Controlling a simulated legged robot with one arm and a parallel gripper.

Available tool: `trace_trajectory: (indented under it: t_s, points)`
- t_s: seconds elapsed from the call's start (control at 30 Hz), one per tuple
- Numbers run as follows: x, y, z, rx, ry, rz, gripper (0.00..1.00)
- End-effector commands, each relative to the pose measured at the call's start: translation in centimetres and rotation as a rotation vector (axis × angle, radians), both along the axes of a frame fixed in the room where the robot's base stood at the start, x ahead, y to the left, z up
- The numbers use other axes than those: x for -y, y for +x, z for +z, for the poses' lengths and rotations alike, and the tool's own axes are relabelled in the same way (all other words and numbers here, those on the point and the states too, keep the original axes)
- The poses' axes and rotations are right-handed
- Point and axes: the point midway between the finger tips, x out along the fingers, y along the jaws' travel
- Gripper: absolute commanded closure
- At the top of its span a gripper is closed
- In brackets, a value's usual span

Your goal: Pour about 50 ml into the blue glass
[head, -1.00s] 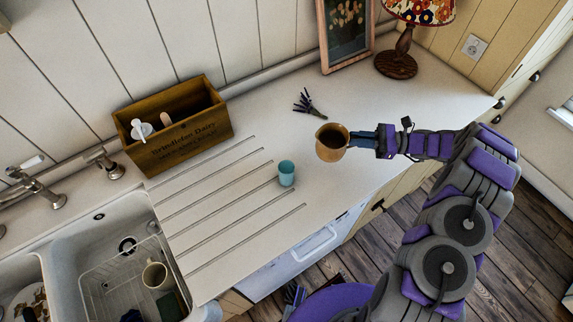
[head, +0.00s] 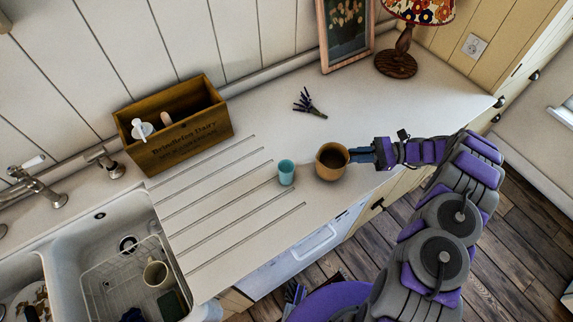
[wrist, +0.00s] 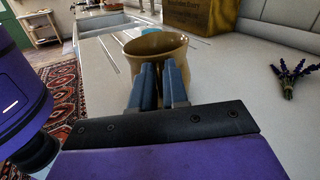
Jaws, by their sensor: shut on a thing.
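The blue glass (head: 286,172) stands upright on the grooved part of the counter. Just right of it is a tan jug (head: 332,162) with dark liquid showing inside. My gripper (head: 364,156) is shut on the jug at its right side. In the wrist view my fingers (wrist: 160,84) reach the near side of the jug (wrist: 156,46), which looks roughly upright. I cannot tell whether the jug touches the counter.
A wooden box (head: 177,128) with a white pump bottle stands at the back. A lavender sprig (head: 308,102) lies behind the jug. A lamp (head: 397,58) and a framed picture (head: 345,35) stand at the back right. The sink (head: 110,238) is at left.

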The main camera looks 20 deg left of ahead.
Motion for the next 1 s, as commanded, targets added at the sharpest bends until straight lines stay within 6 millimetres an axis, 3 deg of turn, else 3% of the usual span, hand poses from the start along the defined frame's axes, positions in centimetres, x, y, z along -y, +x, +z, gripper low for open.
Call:
trace_trajectory:
  t_s: [0.6, 1.0]
  points:
    - [5.8, 4.2, 3.2, -0.015, 0.003, -0.458, 1.00]
    - [8.1, 5.4, 5.6, -0.029, 0.006, -0.697, 1.00]
